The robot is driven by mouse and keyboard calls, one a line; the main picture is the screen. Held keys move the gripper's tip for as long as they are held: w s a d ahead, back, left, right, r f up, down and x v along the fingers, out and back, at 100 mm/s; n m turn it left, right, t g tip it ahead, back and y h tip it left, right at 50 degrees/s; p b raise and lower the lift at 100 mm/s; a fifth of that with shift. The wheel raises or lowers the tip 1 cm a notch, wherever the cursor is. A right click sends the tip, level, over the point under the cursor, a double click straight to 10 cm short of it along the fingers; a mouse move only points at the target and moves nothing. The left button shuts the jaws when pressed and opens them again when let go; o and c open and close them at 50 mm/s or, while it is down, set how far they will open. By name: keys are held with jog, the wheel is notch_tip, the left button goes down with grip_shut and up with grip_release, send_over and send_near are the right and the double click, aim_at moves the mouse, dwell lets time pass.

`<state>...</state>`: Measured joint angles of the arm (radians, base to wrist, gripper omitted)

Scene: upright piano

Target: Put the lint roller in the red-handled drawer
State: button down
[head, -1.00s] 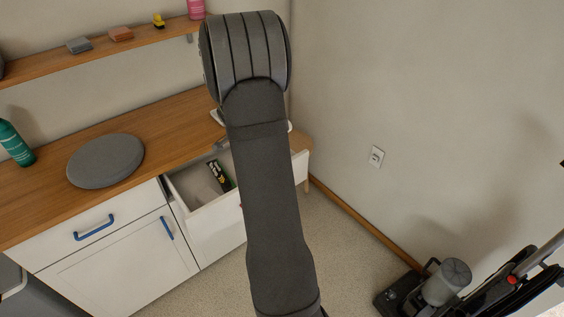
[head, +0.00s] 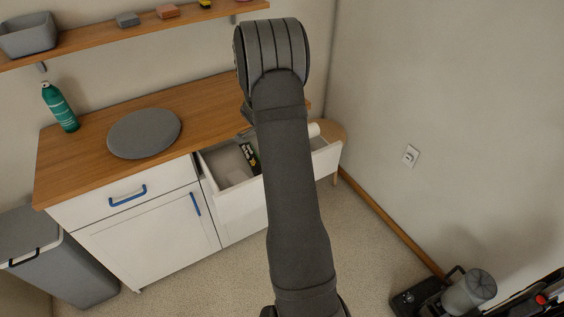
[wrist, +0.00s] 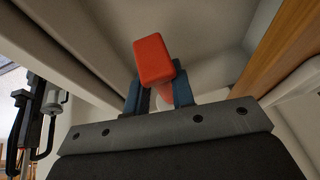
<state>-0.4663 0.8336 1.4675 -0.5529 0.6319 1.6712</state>
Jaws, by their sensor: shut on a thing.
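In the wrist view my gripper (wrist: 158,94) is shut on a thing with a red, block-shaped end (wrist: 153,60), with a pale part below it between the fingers. This appears to be the lint roller. The white drawer (head: 233,205) right of the blue-handled one is pulled open. My arm crosses its front, and its handle is hidden.
A grey round disc (head: 145,133) and a green bottle (head: 60,107) stand on the wooden top. A shelf (head: 100,40) runs above. A bin (head: 60,255) is at left, a vacuum cleaner (head: 468,292) at lower right.

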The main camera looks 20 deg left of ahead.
notch_tip(320, 180, down, 11)
jog(key=shift+r, duration=0.2)
dwell(0.3)
jog(key=shift+f, duration=0.2)
jog(key=c, duration=1.2)
grip_release()
jog(key=shift+c, duration=0.2)
jog(key=v, duration=1.7)
jog(key=shift+w+r, duration=0.3)
jog(key=shift+a, duration=0.1)
jog(key=x, duration=1.7)
jog(key=shift+s+f, duration=0.25)
jog(key=shift+f, duration=0.05)
